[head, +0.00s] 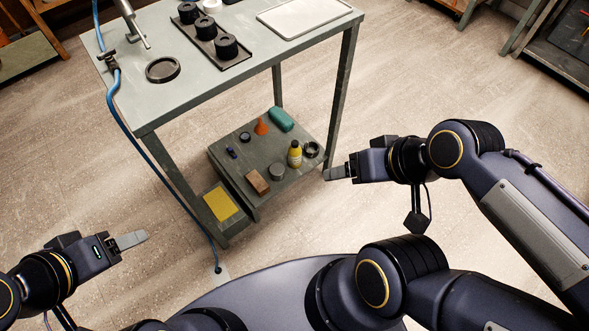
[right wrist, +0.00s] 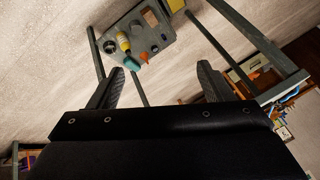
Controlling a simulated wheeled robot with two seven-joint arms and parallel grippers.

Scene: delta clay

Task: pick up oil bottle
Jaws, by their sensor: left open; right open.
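A small yellow bottle with a dark cap, likely the oil bottle (head: 295,155), stands upright on the low shelf (head: 270,182) under the grey table. It also shows in the right wrist view (right wrist: 123,42), beyond my jaws. My right gripper (head: 328,174) is to the right of the shelf in the head view, apart from the bottle. In the right wrist view its two fingers (right wrist: 160,85) are spread with nothing between them. My left gripper (head: 143,237) is open and empty at the lower left, over bare floor.
Near the bottle are a grey tin (head: 277,172), a dark ring (head: 311,149), a teal item (head: 281,119), an orange funnel (head: 261,127) and a brown block (head: 257,183). The table (head: 185,95) and its legs stand over the shelf. A blue hose (head: 160,170) hangs at left.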

